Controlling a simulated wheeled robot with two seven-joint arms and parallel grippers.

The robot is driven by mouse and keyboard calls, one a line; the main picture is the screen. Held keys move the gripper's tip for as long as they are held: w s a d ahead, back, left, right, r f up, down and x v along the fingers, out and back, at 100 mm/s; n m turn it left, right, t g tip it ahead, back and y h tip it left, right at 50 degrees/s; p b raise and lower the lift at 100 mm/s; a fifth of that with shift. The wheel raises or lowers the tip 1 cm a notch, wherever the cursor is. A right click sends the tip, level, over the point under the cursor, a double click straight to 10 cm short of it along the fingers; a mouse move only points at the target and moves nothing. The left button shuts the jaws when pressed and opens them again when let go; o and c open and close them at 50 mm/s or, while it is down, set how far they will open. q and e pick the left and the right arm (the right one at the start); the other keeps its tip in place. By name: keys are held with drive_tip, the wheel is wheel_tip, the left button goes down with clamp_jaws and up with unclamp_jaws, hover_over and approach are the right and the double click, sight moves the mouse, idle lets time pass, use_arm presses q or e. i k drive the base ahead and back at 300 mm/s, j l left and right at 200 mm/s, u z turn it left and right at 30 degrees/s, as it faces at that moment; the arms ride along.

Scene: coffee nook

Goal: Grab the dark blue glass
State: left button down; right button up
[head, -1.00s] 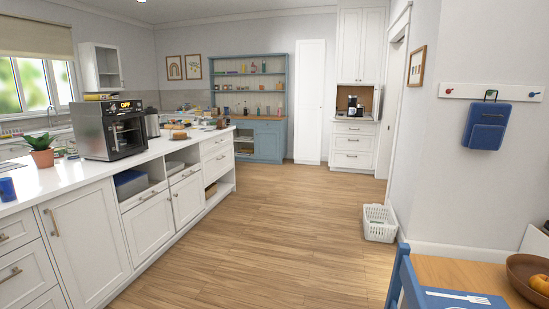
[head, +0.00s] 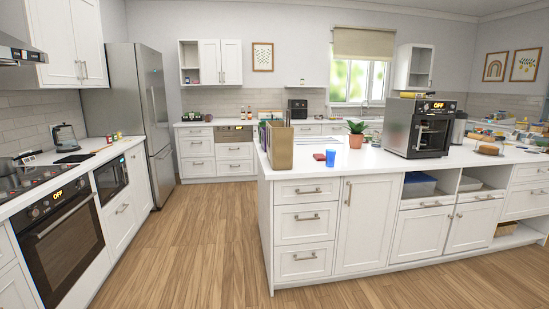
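A small blue glass (head: 330,158) stands upright on the white island counter (head: 301,170), near its front edge. It sits to the right of a tan box-like holder and in front of a potted plant. It looks bright to mid blue from here, and no other blue glass can be made out. Neither of my grippers shows in the head view.
A tan holder (head: 279,146), a potted plant (head: 356,135) and a black coffee machine (head: 419,126) stand on the island. White drawers (head: 304,210) front it. Wood floor (head: 206,225) is clear between the island and the oven counter (head: 59,172) at left.

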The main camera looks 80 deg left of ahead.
sight(331, 153)
drive_tip(key=u, duration=2.25)
drive_tip(key=i+l+z, duration=0.15)
drive_tip(key=i+l, duration=0.15)
drive_tip(key=i, duration=0.4)
drive_tip(key=i+l+z, duration=0.15)
drive_tip(key=i, duration=0.6)
drive_tip(key=i+l+z, duration=0.15)
drive_tip(key=i, duration=0.55)
